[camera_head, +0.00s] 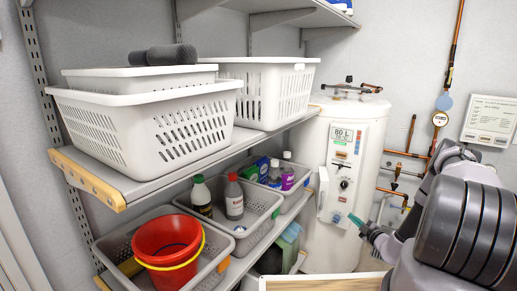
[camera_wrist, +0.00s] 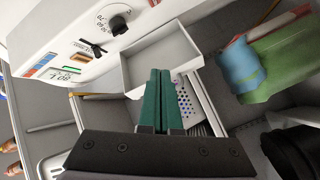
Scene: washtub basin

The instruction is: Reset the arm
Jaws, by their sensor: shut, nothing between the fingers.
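My gripper (camera_head: 357,220) is at the right of the head view, in front of the white water heater (camera_head: 342,177). In the wrist view, my gripper's two green fingers (camera_wrist: 158,75) lie side by side, shut, with nothing between them. Beyond the fingertips in the wrist view is a white open box (camera_wrist: 185,42) on the heater's front. The gripper looks apart from it, but I cannot tell the exact gap. The arm reaches in from the right edge of the head view.
White baskets (camera_head: 100,120) stand on the upper shelf (camera_head: 150,183) at left. Grey bins (camera_head: 262,220) with bottles and a red bucket (camera_head: 168,240) are below. Copper pipes (camera_head: 405,155) run along the right wall. Green and blue cloths (camera_wrist: 285,60) lie right in the wrist view.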

